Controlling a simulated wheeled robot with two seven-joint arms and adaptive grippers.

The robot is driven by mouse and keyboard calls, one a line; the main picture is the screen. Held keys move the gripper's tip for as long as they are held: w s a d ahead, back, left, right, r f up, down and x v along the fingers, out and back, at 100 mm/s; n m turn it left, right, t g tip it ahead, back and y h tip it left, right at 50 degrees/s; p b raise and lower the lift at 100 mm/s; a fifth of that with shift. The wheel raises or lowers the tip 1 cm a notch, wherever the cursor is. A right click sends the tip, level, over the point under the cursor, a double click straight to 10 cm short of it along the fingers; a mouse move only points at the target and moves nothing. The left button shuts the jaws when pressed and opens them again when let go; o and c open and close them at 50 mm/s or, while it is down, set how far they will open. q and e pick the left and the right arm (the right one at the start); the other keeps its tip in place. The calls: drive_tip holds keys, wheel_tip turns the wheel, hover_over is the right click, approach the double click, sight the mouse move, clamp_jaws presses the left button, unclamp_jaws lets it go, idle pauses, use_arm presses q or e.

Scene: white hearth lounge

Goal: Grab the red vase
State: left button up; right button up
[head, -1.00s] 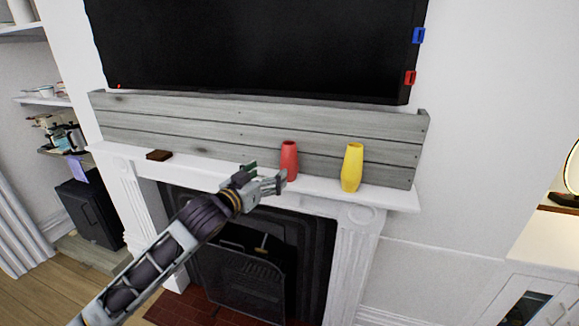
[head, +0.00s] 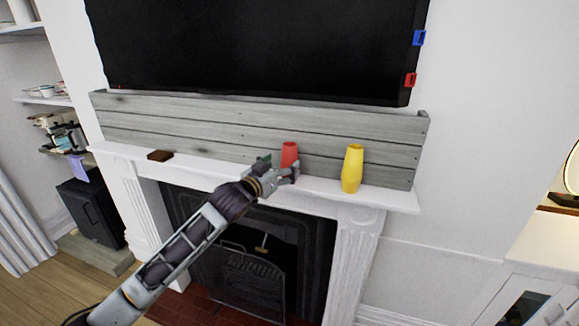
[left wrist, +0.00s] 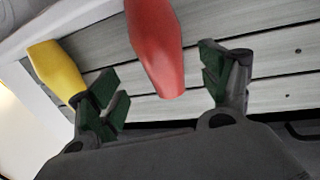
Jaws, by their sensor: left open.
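The red vase (head: 289,153) stands upright on the white mantel shelf, its lower part hidden by my left gripper (head: 282,170) in the head view. In the left wrist view the red vase (left wrist: 157,50) lies between and beyond the two open green-padded fingers of my left gripper (left wrist: 165,83). A gap shows between the vase and each finger, so nothing is held. My right gripper is not in view.
A yellow vase (head: 352,168) stands on the mantel (head: 390,195) to the right of the red one; it also shows in the left wrist view (left wrist: 57,70). Grey planks (head: 230,130) back the shelf.

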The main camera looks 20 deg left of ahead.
sight(285, 162)
use_arm(q)
drive_tip(key=shift+w+d, duration=0.15)
drive_tip(key=shift+w, duration=0.35)
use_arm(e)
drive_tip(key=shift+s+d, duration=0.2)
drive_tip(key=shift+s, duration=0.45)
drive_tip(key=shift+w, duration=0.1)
use_arm(q)
drive_tip(key=shift+w, duration=0.3)
drive_tip(key=shift+p+x, duration=0.45)
drive_tip(key=shift+x, duration=0.9)
drive_tip(key=shift+w+f, duration=0.2)
drive_tip(key=shift+w, duration=0.65)
drive_tip(key=shift+w+d, duration=0.1)
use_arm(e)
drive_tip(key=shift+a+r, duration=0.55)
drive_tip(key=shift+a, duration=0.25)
